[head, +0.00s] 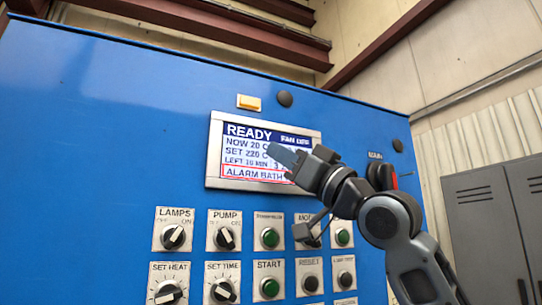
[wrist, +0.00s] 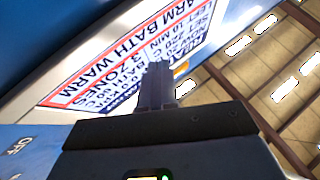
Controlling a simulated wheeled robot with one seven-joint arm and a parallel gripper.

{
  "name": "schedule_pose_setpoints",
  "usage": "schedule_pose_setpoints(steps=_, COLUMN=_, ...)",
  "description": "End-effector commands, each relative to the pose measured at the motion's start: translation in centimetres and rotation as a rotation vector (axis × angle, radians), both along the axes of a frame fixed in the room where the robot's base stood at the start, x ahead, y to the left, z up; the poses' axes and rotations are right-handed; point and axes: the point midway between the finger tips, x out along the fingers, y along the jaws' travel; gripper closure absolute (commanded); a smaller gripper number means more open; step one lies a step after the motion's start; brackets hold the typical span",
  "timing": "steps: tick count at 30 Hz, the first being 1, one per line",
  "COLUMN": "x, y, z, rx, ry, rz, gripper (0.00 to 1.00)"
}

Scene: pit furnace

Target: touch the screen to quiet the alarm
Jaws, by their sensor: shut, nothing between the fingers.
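The screen (head: 240,150) is set in a silver frame on the blue furnace panel. It reads READY, NOW 20 C, SET 220 C, and a red-outlined line ALARM BATH at the bottom. In the wrist view the screen (wrist: 120,75) appears turned, and its red-outlined line reads ALARM BATH WARM. My gripper (head: 280,155) is shut and empty, in front of the screen's right half, covering part of the text. In the wrist view its fingers (wrist: 157,80) overlap the screen's edge. I cannot tell whether the fingertips touch the glass.
Below the screen are knobs such as LAMPS (head: 173,237) and PUMP (head: 224,237), and green buttons such as START (head: 270,287). An orange lamp (head: 249,102) sits above. A red-and-black main switch (head: 382,175) is right of the screen. Grey lockers (head: 490,220) stand at the far right.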

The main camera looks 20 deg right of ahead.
Motion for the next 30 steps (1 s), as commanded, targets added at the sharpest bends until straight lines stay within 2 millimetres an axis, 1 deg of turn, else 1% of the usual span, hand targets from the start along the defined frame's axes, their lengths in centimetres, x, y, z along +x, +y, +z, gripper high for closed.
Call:
schedule_pose_setpoints(steps=9, x=-1.2, y=0.0, z=0.0, rx=-0.001, ry=0.0, rz=-0.001, gripper=1.0)
schedule_pose_setpoints(steps=20, x=-1.4, y=0.0, z=0.0, rx=0.0, ry=0.0, rz=0.0, gripper=1.0)
schedule_pose_setpoints(steps=30, x=-4.3, y=0.0, z=0.0, rx=-0.001, ry=0.0, rz=0.001, gripper=1.0)
